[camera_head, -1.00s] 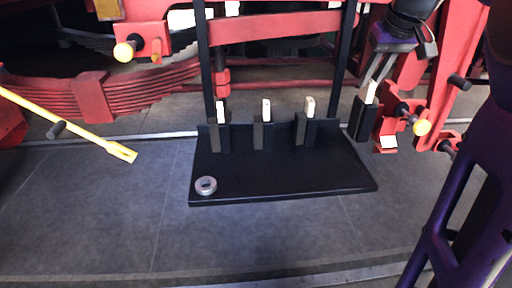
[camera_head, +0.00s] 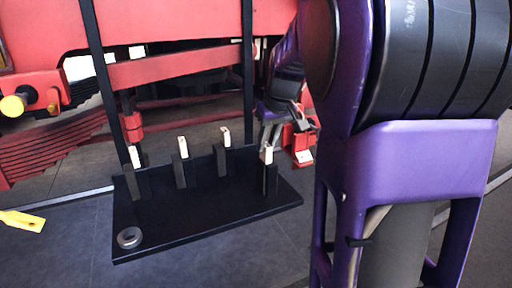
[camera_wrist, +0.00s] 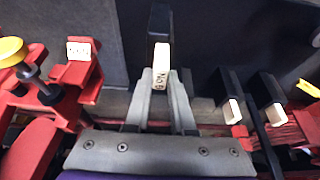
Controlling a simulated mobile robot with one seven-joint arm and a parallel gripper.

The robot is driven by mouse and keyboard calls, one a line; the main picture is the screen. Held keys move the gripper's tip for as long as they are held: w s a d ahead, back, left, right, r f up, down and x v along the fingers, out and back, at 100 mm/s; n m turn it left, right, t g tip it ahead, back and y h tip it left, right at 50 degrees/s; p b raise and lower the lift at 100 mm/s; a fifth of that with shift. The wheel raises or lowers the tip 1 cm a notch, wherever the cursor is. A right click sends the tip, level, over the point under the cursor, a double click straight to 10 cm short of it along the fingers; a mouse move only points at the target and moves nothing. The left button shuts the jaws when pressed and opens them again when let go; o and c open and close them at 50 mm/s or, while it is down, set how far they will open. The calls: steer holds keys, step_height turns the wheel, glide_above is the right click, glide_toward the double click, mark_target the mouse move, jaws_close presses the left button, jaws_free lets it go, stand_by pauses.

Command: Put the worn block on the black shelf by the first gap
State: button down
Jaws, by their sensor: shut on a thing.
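The black shelf (camera_head: 205,214) stands at the left of the head view. My gripper (camera_head: 267,143) is shut on a black block (camera_head: 270,181) with a cream top, at the shelf's right end. The block looks upright; whether it touches the shelf is unclear. In the wrist view the fingers (camera_wrist: 160,92) grip the block's cream end, lettered "No" and a further character, and its black body (camera_wrist: 159,24) reaches away. Three similar blocks stand along the shelf's back: left (camera_head: 134,184), middle (camera_head: 180,172) and right (camera_head: 222,160). Which gap is first cannot be told.
A grey ring (camera_head: 129,238) lies at the shelf's front left corner. A red bracket with a white label (camera_head: 304,157) is behind the right end; a labelled red part (camera_wrist: 80,50) shows in the wrist view. Black posts rise behind the shelf. A yellow bar (camera_head: 22,221) is far left.

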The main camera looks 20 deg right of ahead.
steer(key=shift+f, duration=0.5)
steer(key=shift+f, duration=0.2)
steer(key=c, duration=0.8)
jaws_free()
steer(key=shift+o, duration=0.2)
steer(key=shift+r, duration=0.1)
